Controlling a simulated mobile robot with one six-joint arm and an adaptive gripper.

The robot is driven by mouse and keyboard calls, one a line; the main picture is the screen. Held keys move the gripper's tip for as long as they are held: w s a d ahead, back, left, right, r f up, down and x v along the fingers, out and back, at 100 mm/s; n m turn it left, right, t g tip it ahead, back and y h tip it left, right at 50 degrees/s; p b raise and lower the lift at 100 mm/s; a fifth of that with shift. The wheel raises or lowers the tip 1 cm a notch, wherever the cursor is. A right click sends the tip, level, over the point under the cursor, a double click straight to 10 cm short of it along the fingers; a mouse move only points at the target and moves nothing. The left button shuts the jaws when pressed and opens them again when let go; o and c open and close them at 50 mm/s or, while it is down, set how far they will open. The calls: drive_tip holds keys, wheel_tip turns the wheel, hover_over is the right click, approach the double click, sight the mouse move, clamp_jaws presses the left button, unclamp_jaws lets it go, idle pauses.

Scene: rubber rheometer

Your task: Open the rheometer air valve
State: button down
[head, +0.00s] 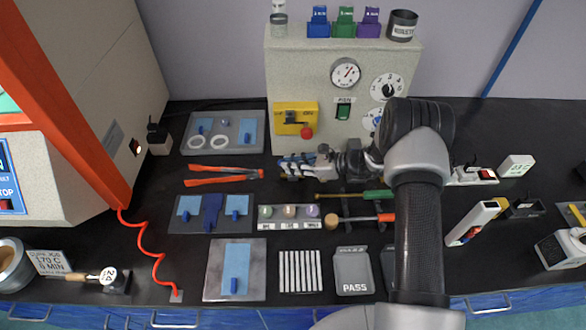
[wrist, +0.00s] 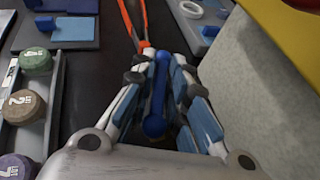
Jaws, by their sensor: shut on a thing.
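My gripper (head: 290,167) reaches left, low in front of the beige box (head: 350,130), just right of the red-handled tongs (head: 222,175). In the wrist view my gripper (wrist: 152,62) has its blue-and-white fingers closed on both sides of a long blue lever (wrist: 160,85). The lever runs lengthwise between the fingers, with a rounded end near the palm. It looks like the air valve's handle. The valve body is hidden by the fingers, so I cannot tell how far it is turned. In the head view the lever is mostly covered by my gripper.
The yellow switch panel (head: 296,119) with a red knob is on the box behind my gripper. A tray of round samples (head: 289,217) and a screwdriver with a green handle (head: 377,195) lie in front. A grey tray (head: 226,133) stands at the back left.

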drive_tip(key=shift+n+g+y+b, duration=0.35)
drive_tip(key=shift+n+g, duration=0.15)
drive_tip(key=shift+g, duration=0.1)
drive_tip(key=c, duration=1.7)
unclamp_jaws()
drive_tip(key=shift+r+p, duration=0.1)
drive_tip(key=shift+p, duration=0.25)
